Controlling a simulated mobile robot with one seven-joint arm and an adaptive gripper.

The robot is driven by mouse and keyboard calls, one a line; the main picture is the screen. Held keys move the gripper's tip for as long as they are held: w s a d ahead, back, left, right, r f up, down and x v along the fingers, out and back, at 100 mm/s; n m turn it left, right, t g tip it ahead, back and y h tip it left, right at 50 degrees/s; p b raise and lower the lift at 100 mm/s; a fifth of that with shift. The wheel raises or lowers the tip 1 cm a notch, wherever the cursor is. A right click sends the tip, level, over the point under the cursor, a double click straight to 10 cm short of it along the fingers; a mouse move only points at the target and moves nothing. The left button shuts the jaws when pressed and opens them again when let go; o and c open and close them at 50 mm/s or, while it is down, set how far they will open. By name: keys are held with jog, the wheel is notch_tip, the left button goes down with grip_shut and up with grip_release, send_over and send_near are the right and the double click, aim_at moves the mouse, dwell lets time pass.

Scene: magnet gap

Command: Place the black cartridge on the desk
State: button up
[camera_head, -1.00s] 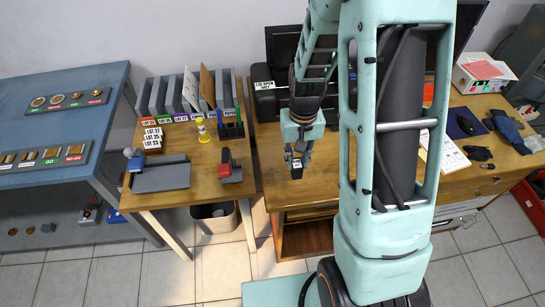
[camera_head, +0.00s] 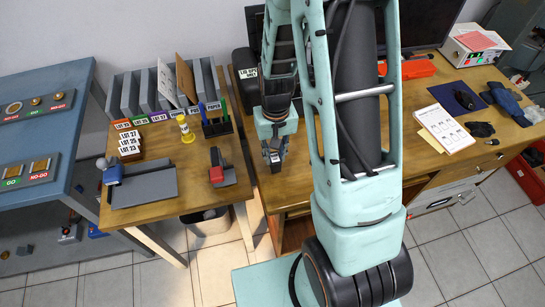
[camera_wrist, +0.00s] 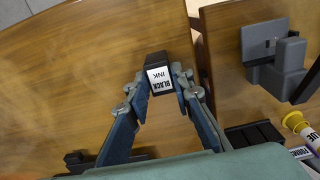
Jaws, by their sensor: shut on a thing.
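A black ink cartridge (camera_wrist: 158,74) with a white "BLACK INK" label sits between the two fingertips of my gripper (camera_wrist: 160,84) in the wrist view. The fingers are shut on its sides. In the head view my gripper (camera_head: 274,152) points down over the left end of the wooden desk (camera_head: 292,190). The cartridge shows there as a small dark piece (camera_head: 275,158) at the fingertips. In the wrist view, bare wood of the desk (camera_wrist: 90,60) lies under it. I cannot tell whether the cartridge touches the wood.
A smaller wooden table (camera_head: 150,215) stands left of the desk across a narrow gap, with a red-and-black stapler-like tool (camera_head: 220,172) near that edge. A black printer-like box (camera_head: 245,75) stands behind my gripper. Papers (camera_head: 445,128) and a dark mat (camera_head: 462,100) lie farther right.

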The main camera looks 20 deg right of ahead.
aim_at(275, 158)
jog(key=shift+s+f+b, duration=0.1)
jog(key=shift+f+b, duration=0.25)
jog(key=shift+f, duration=0.7)
jog(key=shift+f, duration=0.15)
jog(key=o, duration=0.9)
notch_tip(275, 158, up, 12)
jog(key=shift+r+p, duration=0.15)
jog(key=shift+p, duration=0.35)
